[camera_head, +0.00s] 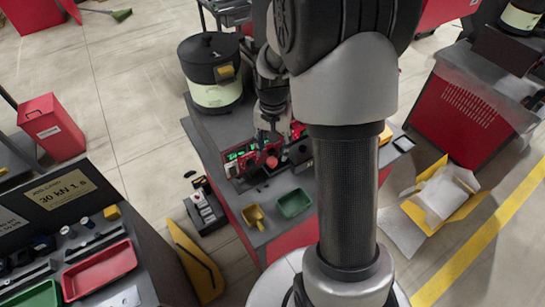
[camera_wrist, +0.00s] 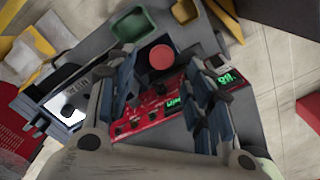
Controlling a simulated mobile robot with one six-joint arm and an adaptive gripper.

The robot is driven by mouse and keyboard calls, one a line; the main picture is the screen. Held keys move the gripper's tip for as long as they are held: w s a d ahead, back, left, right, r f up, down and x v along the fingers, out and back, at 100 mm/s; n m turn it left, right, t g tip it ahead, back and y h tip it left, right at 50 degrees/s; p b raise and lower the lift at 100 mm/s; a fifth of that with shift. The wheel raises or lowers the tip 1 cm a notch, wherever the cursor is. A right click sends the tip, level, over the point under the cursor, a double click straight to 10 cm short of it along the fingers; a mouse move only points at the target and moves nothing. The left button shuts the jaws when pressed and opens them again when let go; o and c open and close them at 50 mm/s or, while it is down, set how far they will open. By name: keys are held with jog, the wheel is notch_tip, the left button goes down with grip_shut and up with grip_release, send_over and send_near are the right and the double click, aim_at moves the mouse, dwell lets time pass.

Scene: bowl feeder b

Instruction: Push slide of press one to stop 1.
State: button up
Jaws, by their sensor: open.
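My gripper (camera_head: 270,118) is over the middle table, above a red control panel (camera_head: 245,163) with green displays. In the wrist view my gripper (camera_wrist: 166,78) has its two dark fingers apart, with nothing held between them. The red panel (camera_wrist: 150,115) and a round red button (camera_wrist: 162,57) show between and below the fingers. A dark device with a pale labelled plate (camera_wrist: 62,98) lies left of the fingers, partly covered by the left finger. I cannot tell which part is press one, its slide or stop 1; my gripper and arm hide some of this area.
A black-lidded bowl feeder (camera_head: 212,75) stands at the table's back left. A left bench carries a red tray (camera_head: 100,269) and a sign (camera_head: 62,190). An open carton (camera_head: 438,200) lies on the floor.

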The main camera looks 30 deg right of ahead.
aim_at(272, 160)
notch_tip(272, 160, down, 5)
jog(key=shift+r, duration=0.1)
jog(key=shift+a, duration=0.1)
grip_shut()
dwell(0.7)
